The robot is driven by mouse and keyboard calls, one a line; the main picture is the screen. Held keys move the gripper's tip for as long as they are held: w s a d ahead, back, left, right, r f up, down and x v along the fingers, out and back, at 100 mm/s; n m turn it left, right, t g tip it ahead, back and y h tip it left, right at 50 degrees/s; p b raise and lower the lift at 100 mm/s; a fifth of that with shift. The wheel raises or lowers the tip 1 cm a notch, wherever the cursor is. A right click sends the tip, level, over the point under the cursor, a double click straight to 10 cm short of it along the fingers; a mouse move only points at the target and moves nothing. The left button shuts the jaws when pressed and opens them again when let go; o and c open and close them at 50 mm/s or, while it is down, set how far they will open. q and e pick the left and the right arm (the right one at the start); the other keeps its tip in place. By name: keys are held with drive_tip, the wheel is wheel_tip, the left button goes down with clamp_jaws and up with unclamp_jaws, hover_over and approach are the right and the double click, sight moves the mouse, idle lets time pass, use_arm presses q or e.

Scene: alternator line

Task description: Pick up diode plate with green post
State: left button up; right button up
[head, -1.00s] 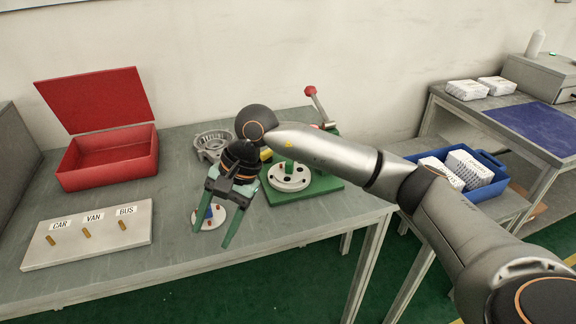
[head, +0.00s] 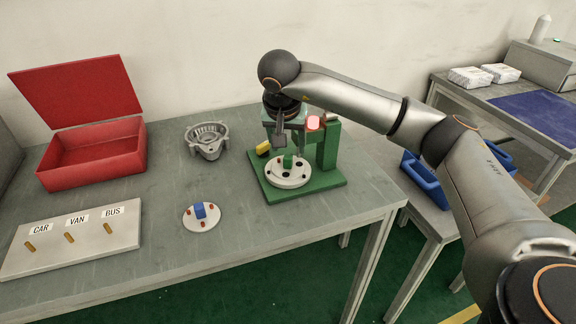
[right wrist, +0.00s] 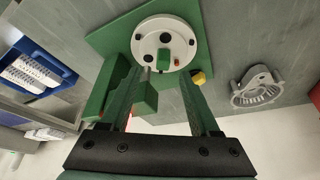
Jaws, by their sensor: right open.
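The diode plate with the green post is a white disc (head: 289,177) with dark holes and a green block-like post (head: 288,160). It lies on a green fixture (head: 322,187) on the table. In the right wrist view, the disc (right wrist: 178,29) and its green post (right wrist: 163,60) show at the top, between the finger directions. My right gripper (head: 285,139) is above the plate, pointing down. Its fingers (right wrist: 160,76) are open, with the post between and beyond them. No contact can be made out. My left gripper is not in view.
A plate with a blue post (head: 201,216) lies on the table, left of the fixture. A grey housing (head: 207,141) stands behind it. A red glowing knob (head: 314,123) is on the fixture's upright. A red open box (head: 92,158) and a labelled board (head: 75,240) are at left.

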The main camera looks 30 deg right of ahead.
sight(287, 160)
drive_tip(key=x, duration=0.5)
drive_tip(key=shift+a+f, duration=0.25)
drive_tip(key=shift+a, duration=0.15)
clamp_jaws()
